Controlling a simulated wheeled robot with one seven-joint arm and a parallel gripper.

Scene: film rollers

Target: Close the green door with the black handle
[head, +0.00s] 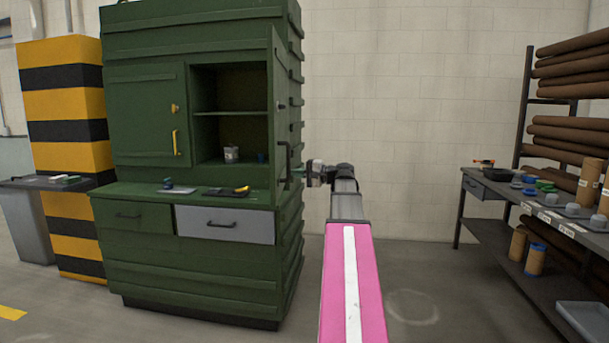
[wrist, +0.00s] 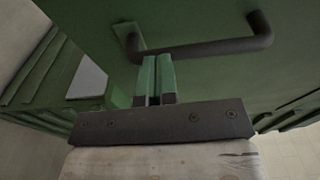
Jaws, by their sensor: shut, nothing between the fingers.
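The green door (head: 277,110) on the right of the green cabinet stands open, swung out toward me and seen nearly edge-on. Its black handle (head: 287,160) faces right. My gripper (head: 299,172) is at the right of the door, close to the handle. In the wrist view the door's panel (wrist: 215,80) fills much of the picture. The black bar handle (wrist: 205,47) crosses just beyond the green fingertips of my gripper (wrist: 155,62). The fingers are together with nothing between them. I cannot tell whether they touch the handle or the panel.
The cabinet's left door (head: 148,115) with a yellow handle is shut. A cup (head: 231,154) stands inside the open compartment. A grey drawer (head: 225,224) is below the ledge, which holds small tools. A workbench (head: 490,190) stands at right. The floor between is clear.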

